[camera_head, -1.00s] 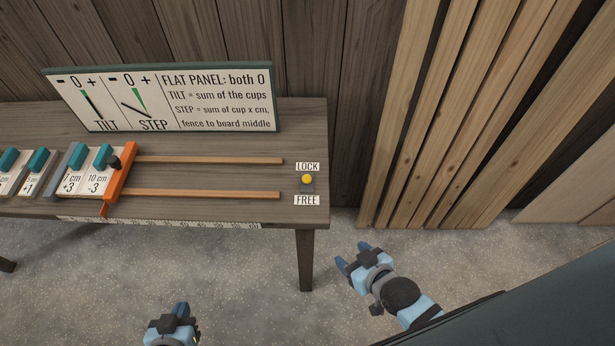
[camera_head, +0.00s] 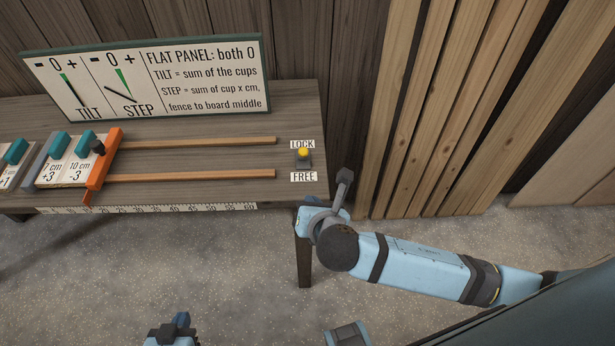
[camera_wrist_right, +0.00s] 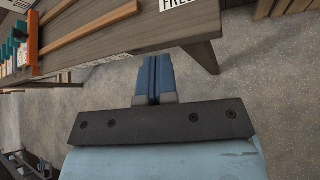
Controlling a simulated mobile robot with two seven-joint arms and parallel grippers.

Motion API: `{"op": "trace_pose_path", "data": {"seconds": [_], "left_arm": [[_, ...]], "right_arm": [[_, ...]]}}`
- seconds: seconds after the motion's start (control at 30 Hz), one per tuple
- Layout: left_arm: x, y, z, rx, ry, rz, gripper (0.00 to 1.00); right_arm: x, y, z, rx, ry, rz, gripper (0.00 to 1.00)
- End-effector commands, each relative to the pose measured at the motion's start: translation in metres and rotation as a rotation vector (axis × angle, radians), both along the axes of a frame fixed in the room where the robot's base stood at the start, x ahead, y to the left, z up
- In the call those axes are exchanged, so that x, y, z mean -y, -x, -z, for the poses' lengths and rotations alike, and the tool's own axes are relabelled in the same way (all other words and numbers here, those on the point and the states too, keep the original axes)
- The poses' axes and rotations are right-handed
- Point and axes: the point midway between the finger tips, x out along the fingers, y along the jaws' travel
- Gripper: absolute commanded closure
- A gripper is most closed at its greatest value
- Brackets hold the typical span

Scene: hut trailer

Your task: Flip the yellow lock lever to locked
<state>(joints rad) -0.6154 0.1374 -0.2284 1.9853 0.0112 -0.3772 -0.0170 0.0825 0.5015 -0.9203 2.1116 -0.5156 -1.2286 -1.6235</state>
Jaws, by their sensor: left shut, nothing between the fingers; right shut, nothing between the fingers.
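The lock lever has a yellow knob (camera_head: 303,153) on a small grey base at the table's right end. The LOCK label (camera_head: 302,144) is behind it and the FREE label (camera_head: 304,177) in front. In the picture the knob is nearer LOCK, but its tilt is hard to judge. My right gripper (camera_wrist_right: 154,79) is shut and empty near the table's front edge. In the head view it is mostly hidden by its own wrist, apart from the lever. My left gripper (camera_head: 181,320) is shut and empty, low in front of the table.
The table (camera_head: 225,191) carries two wooden rails (camera_head: 200,142), an orange fence (camera_head: 104,160), several cup tiles and a sign board (camera_head: 205,80). Tall planks (camera_head: 440,110) lean on the wall to the right. The tabletop around the lever is clear.

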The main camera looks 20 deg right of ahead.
Motion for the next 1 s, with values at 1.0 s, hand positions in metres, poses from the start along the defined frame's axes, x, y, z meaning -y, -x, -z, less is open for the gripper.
{"op": "trace_pose_path", "data": {"seconds": [1.0], "left_arm": [[0.003,-0.001,0.011,0.004,0.001,0.007,1.0]], "right_arm": [[0.024,-0.049,0.009,0.07,0.412,-0.107,1.0]]}}
